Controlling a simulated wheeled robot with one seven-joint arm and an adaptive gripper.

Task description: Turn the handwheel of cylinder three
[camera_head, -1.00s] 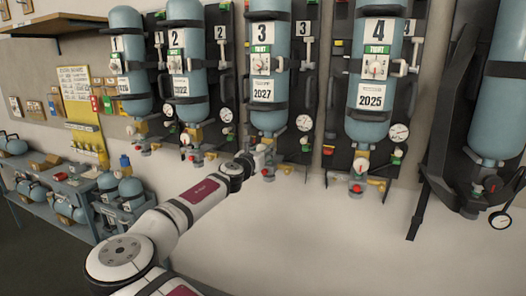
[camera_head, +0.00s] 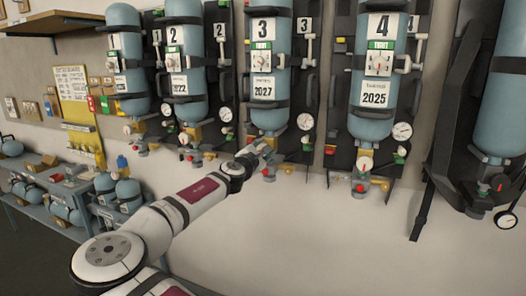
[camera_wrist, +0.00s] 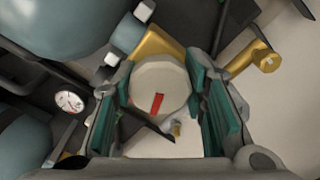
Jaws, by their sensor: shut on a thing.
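Cylinder three (camera_head: 269,118) is a blue upright bottle on the wall, labelled 3, with a green tag and a 2027 label. Its handwheel (camera_wrist: 160,82) is a round pale disc with a red mark, seen face-on in the wrist view. My gripper (camera_wrist: 164,98) has its teal-padded fingers on either side of the disc and is shut on it. In the head view my gripper (camera_head: 262,151) is small at the valve below cylinder three, and the handwheel is mostly hidden there. A brass fitting (camera_wrist: 158,45) lies behind the disc.
Cylinder two (camera_head: 186,70) hangs to the left and cylinder four (camera_head: 377,110) to the right, each with valves below. A pressure gauge (camera_head: 305,121) sits right of cylinder three. A shelf with spare bottles (camera_head: 60,205) stands at lower left. The wall below is bare.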

